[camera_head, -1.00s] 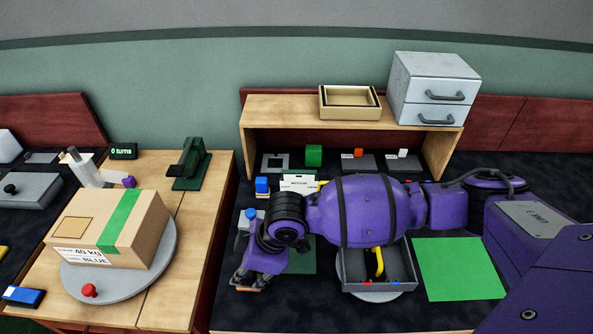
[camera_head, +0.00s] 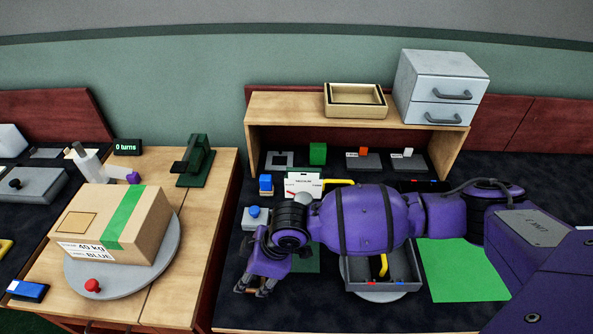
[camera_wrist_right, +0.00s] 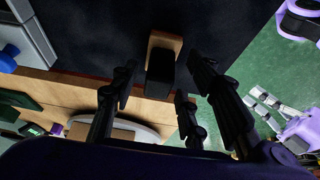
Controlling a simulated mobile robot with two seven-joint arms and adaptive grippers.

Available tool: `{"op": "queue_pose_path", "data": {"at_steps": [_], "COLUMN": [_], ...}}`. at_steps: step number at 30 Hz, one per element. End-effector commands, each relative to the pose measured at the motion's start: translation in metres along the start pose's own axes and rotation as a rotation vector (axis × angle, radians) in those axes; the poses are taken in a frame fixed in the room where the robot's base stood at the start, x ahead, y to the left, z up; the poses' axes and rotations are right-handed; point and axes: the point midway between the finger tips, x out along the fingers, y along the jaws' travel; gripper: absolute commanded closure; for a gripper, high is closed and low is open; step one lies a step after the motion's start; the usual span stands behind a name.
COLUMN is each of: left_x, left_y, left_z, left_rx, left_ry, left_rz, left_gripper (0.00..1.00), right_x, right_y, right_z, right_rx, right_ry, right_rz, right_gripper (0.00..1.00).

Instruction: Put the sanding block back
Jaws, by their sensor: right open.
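The sanding block (camera_wrist_right: 163,66), black with a tan wooden part, lies on the dark worktop near its front left edge. In the right wrist view it is between and just beyond the spread fingers. In the head view only a tan sliver of it shows by my right gripper (camera_head: 254,290). The right gripper is open, points down, and has nothing clamped. A purple gripper with pale fingers, seemingly my left (camera_wrist_right: 272,112), hangs over the green floor in the wrist view; its jaw state is unclear. The left gripper is outside the head view.
A grey tray (camera_head: 384,278) with a yellow-handled item stands right of my right gripper, beside a green mat (camera_head: 462,270). A wooden shelf (camera_head: 330,105) stands behind, with several grey holders beneath. A carton (camera_head: 115,225) sits on a turntable at left.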

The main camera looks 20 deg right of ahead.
Motion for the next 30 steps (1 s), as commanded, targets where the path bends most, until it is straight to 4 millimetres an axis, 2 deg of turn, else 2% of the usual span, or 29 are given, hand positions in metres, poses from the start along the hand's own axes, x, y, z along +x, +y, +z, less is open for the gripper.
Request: {"op": "queue_pose_path", "data": {"at_steps": [5, 8, 15, 21, 25, 30], "left_x": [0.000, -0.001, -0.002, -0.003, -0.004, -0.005], "left_y": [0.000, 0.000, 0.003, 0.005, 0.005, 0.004], "left_z": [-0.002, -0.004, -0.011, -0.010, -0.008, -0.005], "left_rx": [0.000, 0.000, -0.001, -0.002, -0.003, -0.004], "left_ry": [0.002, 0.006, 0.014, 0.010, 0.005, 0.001], "left_rz": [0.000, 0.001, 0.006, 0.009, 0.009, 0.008], "left_gripper": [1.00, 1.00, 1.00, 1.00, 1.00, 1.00], "right_x": [-0.006, -0.019, -0.071, -0.107, -0.119, -0.124], "right_y": [0.002, 0.003, 0.003, 0.003, 0.002, 0.001], "right_z": [-0.004, -0.004, -0.003, -0.003, -0.003, -0.003], "right_rx": [-0.004, -0.004, -0.005, -0.004, -0.003, -0.003], "right_ry": [0.002, 0.004, 0.002, 0.003, 0.002, 0.001], "right_rz": [0.005, 0.006, 0.008, 0.007, 0.005, 0.002], "right_gripper": [0.58, 0.58, 0.58, 0.58, 0.58, 0.58]}}
